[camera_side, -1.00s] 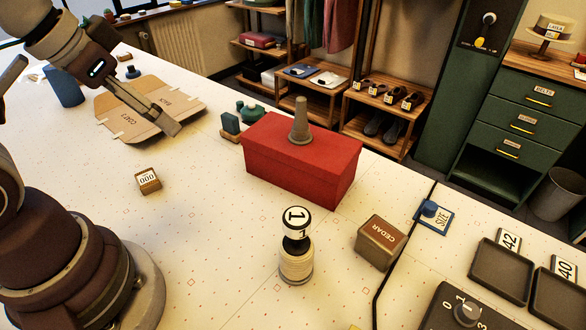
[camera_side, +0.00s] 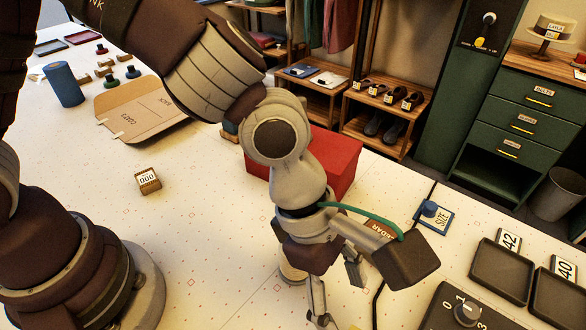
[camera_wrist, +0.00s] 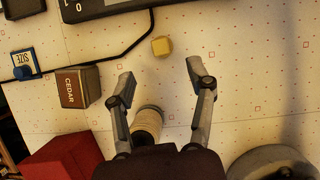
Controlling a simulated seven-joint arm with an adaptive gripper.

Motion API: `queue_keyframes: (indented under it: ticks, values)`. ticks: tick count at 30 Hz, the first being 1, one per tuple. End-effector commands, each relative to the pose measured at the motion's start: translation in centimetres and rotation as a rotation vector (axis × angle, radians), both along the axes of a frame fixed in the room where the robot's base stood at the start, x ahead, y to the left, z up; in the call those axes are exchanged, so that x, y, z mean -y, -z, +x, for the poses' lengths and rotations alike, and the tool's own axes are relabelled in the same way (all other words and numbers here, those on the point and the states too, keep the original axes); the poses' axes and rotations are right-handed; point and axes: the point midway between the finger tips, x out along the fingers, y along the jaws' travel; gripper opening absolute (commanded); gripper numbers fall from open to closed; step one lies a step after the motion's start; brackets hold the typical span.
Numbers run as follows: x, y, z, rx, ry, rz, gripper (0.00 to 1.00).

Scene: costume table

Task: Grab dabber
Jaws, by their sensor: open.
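No thing in view is labelled as the dabber, so I cannot tell for sure which it is. A cream ribbed cylinder (camera_side: 290,272), which had a round knob marked 1 on top in the earlier side view, stands on the table mostly behind my gripper (camera_side: 338,298). In the wrist view the cylinder (camera_wrist: 147,122) shows beside the left finger, near the base of my gripper (camera_wrist: 160,77). The fingers are apart with nothing between them. A small yellow block (camera_wrist: 161,46) lies on the table just past the fingertips in the wrist view.
The cedar block (camera_wrist: 77,87) and the red box (camera_side: 338,160) stand near my gripper. A blue size piece (camera_side: 434,212), a dial panel (camera_side: 465,312) and dark trays (camera_side: 500,272) lie to the right. A black cable (camera_wrist: 100,58) crosses the table. The white table's left middle is mostly clear.

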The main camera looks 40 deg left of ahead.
Motion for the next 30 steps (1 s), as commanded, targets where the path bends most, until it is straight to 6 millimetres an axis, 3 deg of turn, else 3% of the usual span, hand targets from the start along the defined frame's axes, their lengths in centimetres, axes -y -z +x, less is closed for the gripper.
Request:
queue_keyframes:
  ticks: [15, 23, 30]
  values:
    - [2.7, 7.8, 0.2, 0.000, 0.005, 0.006, 0.54]
    - [2.9, 8.3, 0.4, 0.004, 0.003, 0.006, 0.54]
    - [2.9, 8.3, 0.3, 0.004, 0.004, 0.006, 0.26]
